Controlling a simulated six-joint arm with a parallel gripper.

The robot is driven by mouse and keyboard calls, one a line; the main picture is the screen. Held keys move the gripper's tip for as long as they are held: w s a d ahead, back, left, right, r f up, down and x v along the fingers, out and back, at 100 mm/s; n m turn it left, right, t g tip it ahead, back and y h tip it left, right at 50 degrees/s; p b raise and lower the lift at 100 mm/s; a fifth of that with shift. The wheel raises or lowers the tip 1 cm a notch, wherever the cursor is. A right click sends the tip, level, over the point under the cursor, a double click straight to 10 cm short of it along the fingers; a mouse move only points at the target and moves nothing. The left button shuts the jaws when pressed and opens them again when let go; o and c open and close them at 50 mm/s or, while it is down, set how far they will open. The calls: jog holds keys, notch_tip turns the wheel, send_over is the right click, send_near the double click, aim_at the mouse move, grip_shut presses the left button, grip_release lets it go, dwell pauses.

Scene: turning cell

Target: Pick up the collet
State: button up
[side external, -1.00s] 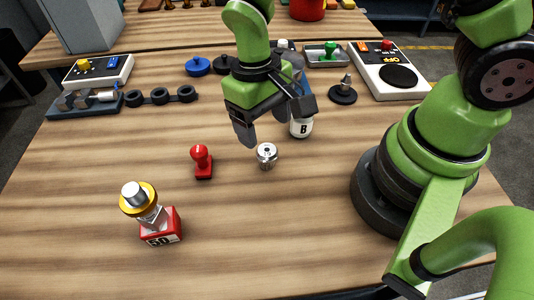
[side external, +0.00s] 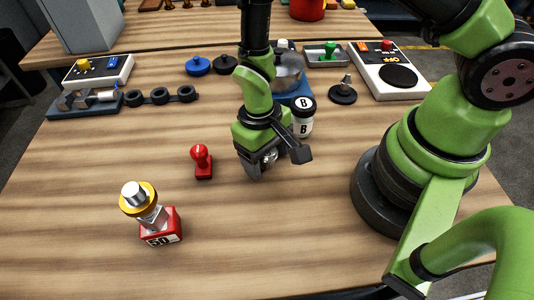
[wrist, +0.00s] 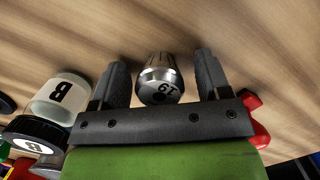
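The collet (wrist: 159,82) is a small silver metal piece marked with a number on its end face. In the wrist view it lies between the two dark fingers of my gripper (wrist: 160,80), with a visible gap on each side. In the side view my gripper (side external: 270,160) is down at the table around the collet (side external: 268,157), which is mostly hidden by the fingers. The gripper is open, and neither finger touches the collet in the wrist view.
A red stamp-like piece (side external: 202,162) stands just left of my gripper. A white jar marked B (side external: 303,125) stands close behind right. A red block marked 50 (side external: 161,227) with a metal piece and yellow ring is at front left. The front middle table is clear.

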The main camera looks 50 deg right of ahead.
jog(key=c, duration=0.9)
jog(key=shift+r, duration=0.1)
jog(key=shift+c, duration=0.2)
